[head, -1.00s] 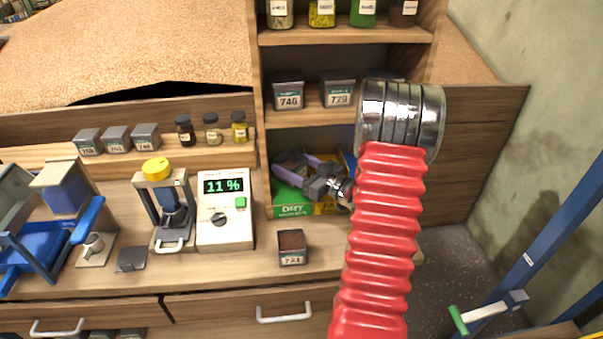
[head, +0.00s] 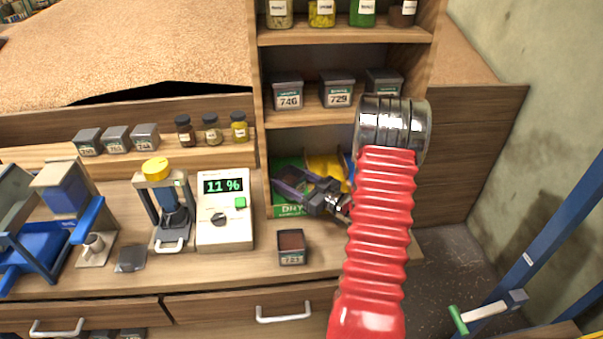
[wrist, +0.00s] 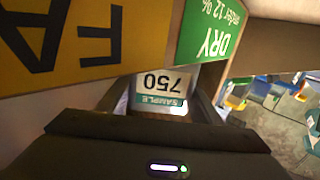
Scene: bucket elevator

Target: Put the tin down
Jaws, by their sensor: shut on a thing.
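I cannot make out the tin itself in the head view. In the wrist view the green DRY front (wrist: 212,32) and a yellow front with the letters FA (wrist: 70,40) stand close to the tin. Whether the tin touches a tray floor is hidden.
A tin labelled 723 (head: 291,247) stands on the bench before the bay. The meter reading 11 % (head: 224,212) stands left of it. Several tins, one marked 729 (head: 338,91), stand on the shelf above. A yellow tray (head: 325,166) is beside the green one.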

